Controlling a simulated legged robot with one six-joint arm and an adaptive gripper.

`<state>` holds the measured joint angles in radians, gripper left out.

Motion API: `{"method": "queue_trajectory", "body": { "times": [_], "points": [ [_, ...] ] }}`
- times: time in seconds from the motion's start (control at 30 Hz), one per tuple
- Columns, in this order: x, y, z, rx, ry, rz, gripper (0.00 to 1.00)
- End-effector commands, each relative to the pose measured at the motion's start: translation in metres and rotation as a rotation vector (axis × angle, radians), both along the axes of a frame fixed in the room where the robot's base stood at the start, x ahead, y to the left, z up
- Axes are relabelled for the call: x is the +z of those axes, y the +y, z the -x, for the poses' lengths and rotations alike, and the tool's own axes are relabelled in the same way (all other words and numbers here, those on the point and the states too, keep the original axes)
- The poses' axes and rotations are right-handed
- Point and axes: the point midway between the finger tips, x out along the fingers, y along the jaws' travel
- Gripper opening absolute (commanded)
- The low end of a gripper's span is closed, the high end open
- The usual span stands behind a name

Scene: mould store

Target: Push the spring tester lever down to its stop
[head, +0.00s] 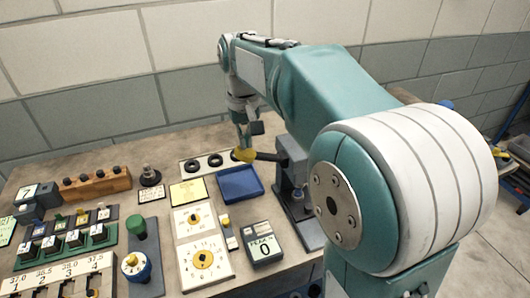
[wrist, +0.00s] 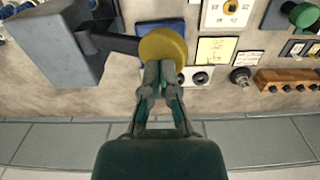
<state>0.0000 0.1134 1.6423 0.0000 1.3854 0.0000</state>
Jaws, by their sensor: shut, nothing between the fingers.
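The spring tester (head: 295,175) is a grey block on the right side of the bench; it fills the upper left of the wrist view (wrist: 55,50). Its dark lever (head: 268,157) sticks out sideways, roughly level, and ends in a yellow knob (head: 244,155). In the wrist view the lever (wrist: 120,44) and the yellow knob (wrist: 163,46) are plain. My gripper (wrist: 158,68) is shut and empty, with its fingertips at the knob's near edge. Whether they touch it I cannot tell.
A blue tray (head: 240,184) lies below the lever in the head view. A white plate with black rings (head: 206,161) lies to its left. A display box reading 0 (head: 262,243), dial panels (head: 203,259) and a wooden rack (head: 96,184) stand on the bench. A block wall is behind.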

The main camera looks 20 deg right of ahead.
Motion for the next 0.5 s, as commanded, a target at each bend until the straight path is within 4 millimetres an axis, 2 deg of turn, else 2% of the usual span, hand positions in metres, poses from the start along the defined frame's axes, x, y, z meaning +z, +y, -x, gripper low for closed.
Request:
{"method": "queue_trajectory", "body": {
  "times": [0.5],
  "points": [
    [-0.0098, 0.0000, 0.0001, 0.000, 0.001, 0.000, 0.00]
  ]
}}
